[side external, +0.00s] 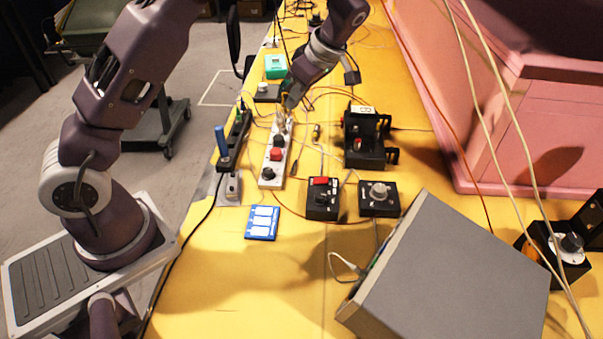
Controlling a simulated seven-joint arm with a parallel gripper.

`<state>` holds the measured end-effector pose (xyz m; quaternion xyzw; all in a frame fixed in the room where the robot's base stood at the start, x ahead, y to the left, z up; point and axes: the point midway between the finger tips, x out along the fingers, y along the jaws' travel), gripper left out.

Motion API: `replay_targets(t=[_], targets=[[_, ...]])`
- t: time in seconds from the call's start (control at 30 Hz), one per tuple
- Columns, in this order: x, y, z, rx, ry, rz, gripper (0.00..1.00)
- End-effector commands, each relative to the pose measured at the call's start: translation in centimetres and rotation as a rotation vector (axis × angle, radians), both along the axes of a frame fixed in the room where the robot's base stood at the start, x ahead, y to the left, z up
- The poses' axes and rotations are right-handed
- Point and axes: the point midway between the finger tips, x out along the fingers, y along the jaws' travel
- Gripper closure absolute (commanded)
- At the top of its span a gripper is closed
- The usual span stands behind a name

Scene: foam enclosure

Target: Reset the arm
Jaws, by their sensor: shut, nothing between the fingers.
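My gripper (287,100) is at the end of my arm, over the far part of the yellow table (190,285). It points down close above the far end of a white strip (268,172) that carries black and red knobs. It is small in the view, and its fingers look closed with nothing seen between them. I cannot tell whether the fingertips touch the strip.
A black strip with a blue handle (221,140) stands left of the white strip. Black boxes with a red button (321,183) and a grey knob (378,191) lie nearer. A large grey box (455,275) fills the front right. Pink foam (480,100) walls the right. Loose cables cross the table.

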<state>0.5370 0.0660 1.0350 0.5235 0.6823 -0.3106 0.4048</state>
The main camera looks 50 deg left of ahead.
Motion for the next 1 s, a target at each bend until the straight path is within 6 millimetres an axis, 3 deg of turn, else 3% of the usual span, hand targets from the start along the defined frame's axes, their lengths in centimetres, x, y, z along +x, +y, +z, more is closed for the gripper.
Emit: replay_targets(t=[0.23, 0.37, 0.5, 0.63, 0.7, 0.8, 0.9, 1.0], targets=[[-0.1, -0.1, 0.3, -0.007, 0.0, -0.008, 1.0], [-2.4, -1.2, 3.7, -0.119, 0.01, -0.158, 1.0], [-8.5, -4.1, 9.7, -0.288, -0.002, -0.571, 1.0], [-16.0, -7.2, 13.5, -0.314, -0.04, -1.046, 1.0], [-19.9, -8.6, 14.2, -0.266, -0.051, -1.295, 1.0], [-24.3, -10.1, 13.9, -0.157, -0.041, -1.574, 1.0], [-26.9, -10.9, 12.9, -0.062, -0.017, -1.744, 1.0], [-27.9, -11.2, 12.4, -0.012, 0.0, -1.821, 1.0]])
